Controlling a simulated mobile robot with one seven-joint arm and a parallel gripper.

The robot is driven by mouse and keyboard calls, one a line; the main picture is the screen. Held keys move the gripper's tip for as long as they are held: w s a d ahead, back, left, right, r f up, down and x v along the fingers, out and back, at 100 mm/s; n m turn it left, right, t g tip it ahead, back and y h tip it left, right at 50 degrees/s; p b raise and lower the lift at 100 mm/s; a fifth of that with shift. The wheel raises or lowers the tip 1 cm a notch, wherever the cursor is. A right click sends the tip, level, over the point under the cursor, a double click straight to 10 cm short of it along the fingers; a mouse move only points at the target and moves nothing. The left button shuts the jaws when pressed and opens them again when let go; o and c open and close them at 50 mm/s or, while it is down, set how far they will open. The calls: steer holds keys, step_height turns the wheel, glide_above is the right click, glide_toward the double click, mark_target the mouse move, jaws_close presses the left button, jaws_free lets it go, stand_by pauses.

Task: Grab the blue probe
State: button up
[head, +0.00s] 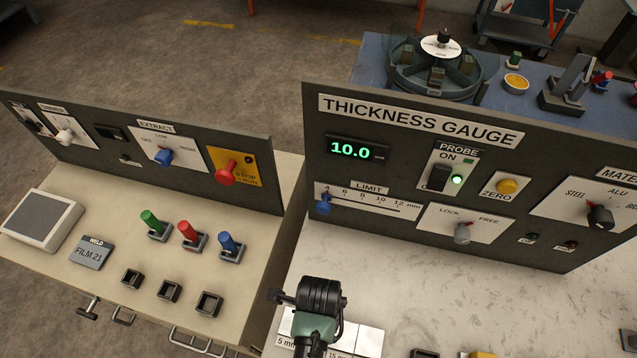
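A blue upright handle, which looks like the blue probe (228,243), stands in a small grey holder on the left beige bench. It is the rightmost in a row with a red one (187,232) and a green one (150,221). The end of my arm, with my gripper (318,298), shows at the bottom centre as a dark ribbed part above a green link. It is to the right of and nearer than the blue probe, apart from it. Its fingers cannot be made out, so whether it is open or shut is unclear.
Three square black sockets (169,291) lie in front of the handles. A FILM 21 plate (93,252) and a grey pad (40,219) lie left. The Extract panel (110,150) and Thickness Gauge panel (400,200) rise behind. Labelled blocks (368,340) lie by my arm.

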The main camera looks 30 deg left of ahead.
steer(key=shift+f, duration=0.4)
jaws_close()
